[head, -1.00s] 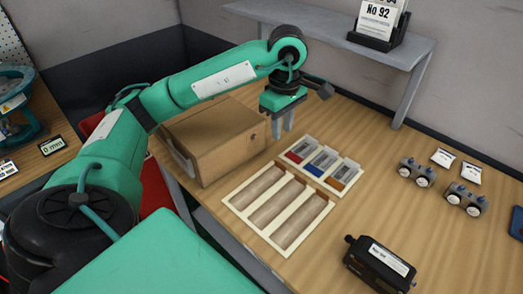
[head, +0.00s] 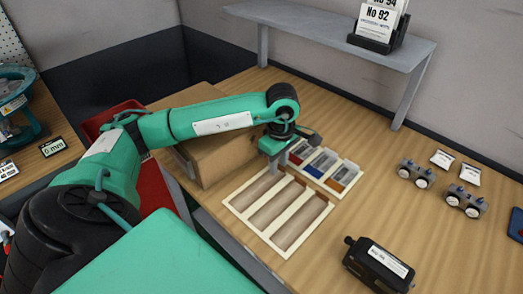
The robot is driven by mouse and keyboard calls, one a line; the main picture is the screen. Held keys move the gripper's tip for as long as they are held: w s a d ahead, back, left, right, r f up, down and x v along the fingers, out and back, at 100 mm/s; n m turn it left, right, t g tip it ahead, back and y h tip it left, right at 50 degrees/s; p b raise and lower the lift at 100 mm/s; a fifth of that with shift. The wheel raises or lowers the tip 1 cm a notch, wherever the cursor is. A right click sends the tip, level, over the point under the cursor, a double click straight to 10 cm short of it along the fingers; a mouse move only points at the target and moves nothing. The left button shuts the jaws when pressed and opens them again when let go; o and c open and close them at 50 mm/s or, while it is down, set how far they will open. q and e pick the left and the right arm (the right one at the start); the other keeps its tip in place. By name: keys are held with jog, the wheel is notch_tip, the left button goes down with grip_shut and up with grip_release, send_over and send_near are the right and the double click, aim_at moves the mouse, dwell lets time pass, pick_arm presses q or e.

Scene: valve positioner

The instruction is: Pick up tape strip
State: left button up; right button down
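No tape strip can be told for sure at this size. A small white tray (head: 355,166) holds three compartments, marked red (head: 294,157), blue (head: 314,171) and orange (head: 336,185), with grey contents. My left gripper (head: 274,167) points down just left of the red compartment, above the far end of the larger three-slot tray (head: 262,236). Its fingers are small and partly merge with the background, so their gap is unclear. Nothing is visibly held in it. My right gripper is not in view.
A cardboard box (head: 213,158) stands close behind and left of my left gripper, under the forearm. A black labelled device (head: 379,265) lies at the front right. Grey fittings (head: 465,200) and white packets stand further right. A grey shelf (head: 330,35) overhangs the back.

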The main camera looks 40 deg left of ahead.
pick_arm(q)
jog(key=shift+c, duration=0.2)
grip_shut()
